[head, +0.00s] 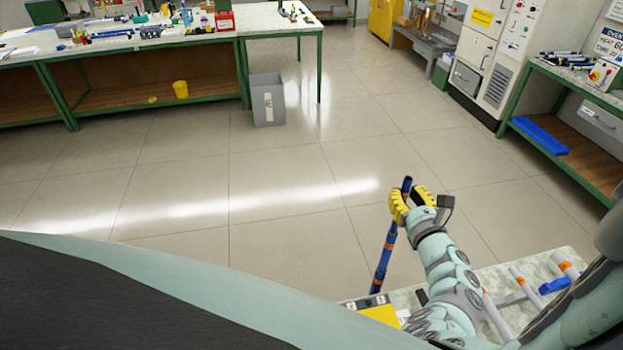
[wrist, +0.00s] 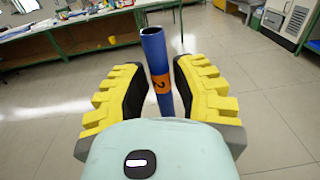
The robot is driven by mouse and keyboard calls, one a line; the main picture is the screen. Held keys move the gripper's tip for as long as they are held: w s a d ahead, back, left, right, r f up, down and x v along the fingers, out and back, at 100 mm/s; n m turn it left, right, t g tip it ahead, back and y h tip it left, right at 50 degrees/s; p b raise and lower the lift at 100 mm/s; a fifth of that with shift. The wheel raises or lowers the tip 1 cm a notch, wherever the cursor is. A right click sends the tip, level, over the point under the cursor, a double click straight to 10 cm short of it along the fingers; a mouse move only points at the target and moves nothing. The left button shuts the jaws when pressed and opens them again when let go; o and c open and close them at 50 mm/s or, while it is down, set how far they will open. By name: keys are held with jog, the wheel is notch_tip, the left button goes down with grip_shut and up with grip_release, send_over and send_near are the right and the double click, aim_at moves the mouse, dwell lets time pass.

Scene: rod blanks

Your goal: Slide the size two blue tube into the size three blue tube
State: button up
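My gripper (head: 411,201) has its yellow ribbed fingers on either side of an upright, slightly tilted blue tube (head: 407,187). In the wrist view, my gripper (wrist: 161,85) closes on this blue tube (wrist: 154,48), whose orange band shows a 2 and whose top end is open. In the head view, a blue length (head: 384,262) with orange bands continues below the fingers to the near table's edge. I cannot tell whether it is all one tube or where the size three tube begins.
The near table (head: 543,265) carries grey-white rods with orange bands, a blue piece (head: 553,286) and a yellow block (head: 380,314). A grey bin (head: 267,100) stands on the open floor by the far green-framed bench (head: 200,42). Another bench stands at right.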

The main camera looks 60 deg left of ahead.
jog(key=o, duration=0.3)
jog(key=shift+o, duration=0.2)
jog(key=shift+d, duration=0.1)
jog(key=v, duration=1.2)
jog(key=shift+r, duration=0.1)
